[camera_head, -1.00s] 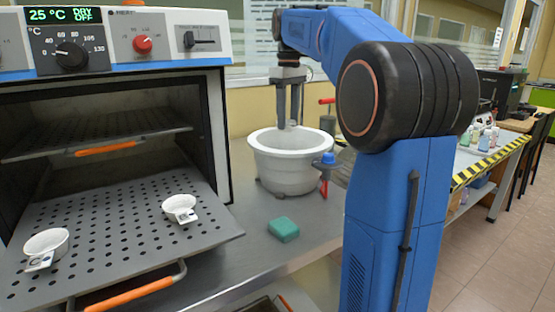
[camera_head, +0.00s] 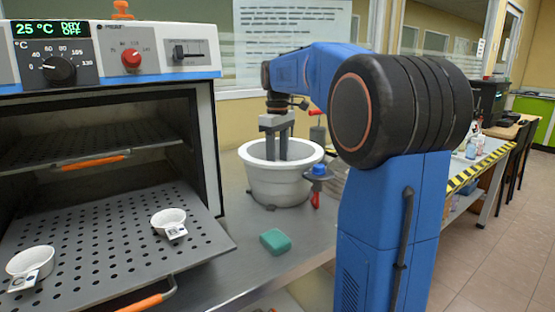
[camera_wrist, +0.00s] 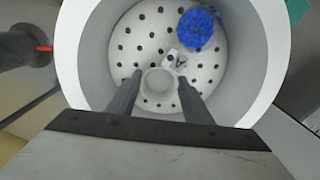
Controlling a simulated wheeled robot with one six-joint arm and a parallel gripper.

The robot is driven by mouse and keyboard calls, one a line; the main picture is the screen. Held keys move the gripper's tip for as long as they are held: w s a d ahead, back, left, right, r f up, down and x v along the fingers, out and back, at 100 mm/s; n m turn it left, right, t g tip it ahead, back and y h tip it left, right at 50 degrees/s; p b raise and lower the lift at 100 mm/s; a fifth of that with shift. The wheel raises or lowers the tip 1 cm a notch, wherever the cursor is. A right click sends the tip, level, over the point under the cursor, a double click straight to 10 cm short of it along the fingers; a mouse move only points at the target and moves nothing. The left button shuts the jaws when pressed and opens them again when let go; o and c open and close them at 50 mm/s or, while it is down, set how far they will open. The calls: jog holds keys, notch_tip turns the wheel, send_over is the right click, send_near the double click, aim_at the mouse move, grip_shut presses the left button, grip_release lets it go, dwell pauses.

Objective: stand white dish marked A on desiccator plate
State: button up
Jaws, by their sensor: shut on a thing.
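A small white dish (camera_wrist: 159,82) with a white tag (camera_wrist: 172,59) is between my fingers in the wrist view. The tag's dark marks are too small to read. My gripper (camera_wrist: 160,76) is shut on this dish, low inside the white desiccator (camera_wrist: 85,60), above or on its perforated plate (camera_wrist: 125,45); I cannot tell whether the dish touches the plate. In the head view my gripper (camera_head: 279,150) reaches down into the desiccator (camera_head: 278,187), whose near wall hides the fingertips and dish.
Two other white dishes with tags stand on the oven's perforated shelf, one right (camera_head: 169,222) and one left (camera_head: 30,265). A green block (camera_head: 275,241) and a blue-capped stopcock (camera_head: 319,170) are near the desiccator.

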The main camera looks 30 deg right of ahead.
jog(key=o, duration=1.1)
jog(key=shift+f, duration=0.15)
jog(key=shift+c, duration=0.2)
notch_tip(320, 180, up, 12)
jog(key=shift+r, duration=0.2)
